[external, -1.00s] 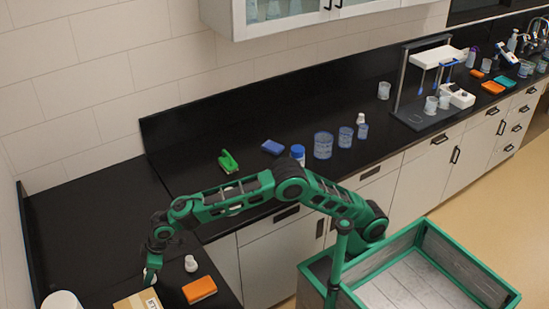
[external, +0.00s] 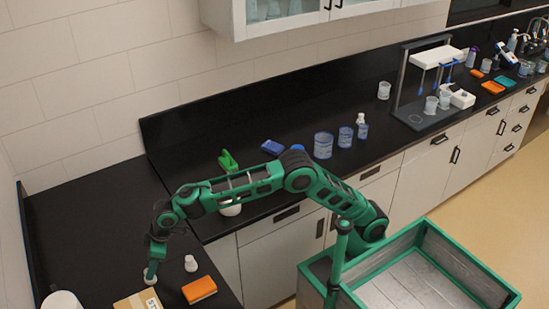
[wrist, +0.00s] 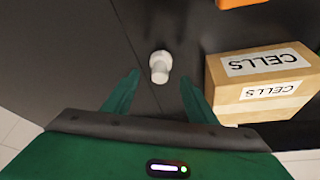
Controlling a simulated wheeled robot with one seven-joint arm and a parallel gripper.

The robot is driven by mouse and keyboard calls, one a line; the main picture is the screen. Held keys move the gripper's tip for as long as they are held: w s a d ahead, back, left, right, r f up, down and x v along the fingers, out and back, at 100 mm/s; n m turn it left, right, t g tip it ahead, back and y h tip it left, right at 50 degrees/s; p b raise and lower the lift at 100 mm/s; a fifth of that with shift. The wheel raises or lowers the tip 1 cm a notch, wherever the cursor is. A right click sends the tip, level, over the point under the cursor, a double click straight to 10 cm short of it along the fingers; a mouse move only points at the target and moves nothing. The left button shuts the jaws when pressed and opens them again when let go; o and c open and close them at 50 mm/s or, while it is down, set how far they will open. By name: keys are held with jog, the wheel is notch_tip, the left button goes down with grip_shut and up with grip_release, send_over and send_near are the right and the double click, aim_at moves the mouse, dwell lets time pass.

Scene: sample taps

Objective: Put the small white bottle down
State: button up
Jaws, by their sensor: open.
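A small white bottle (wrist: 159,66) is on the black counter. In the wrist view it lies beyond and between the tips of my open fingers, with a gap on each side. In the external view the bottle (external: 150,280) shows as a pale shape just under my gripper (external: 151,268), partly covered by it. The fingers (wrist: 160,85) are spread and hold nothing. Whether the bottle stands quite upright is hard to tell.
A cardboard CELLS box (wrist: 262,85) sits close on the right in the wrist view. An orange block (external: 199,290) and another white bottle (external: 190,263) are nearby. A white round container (external: 62,300) is at the lower left.

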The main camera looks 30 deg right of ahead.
jog(key=v, duration=0.6)
jog(key=shift+r, duration=0.2)
jog(key=shift+d, duration=0.2)
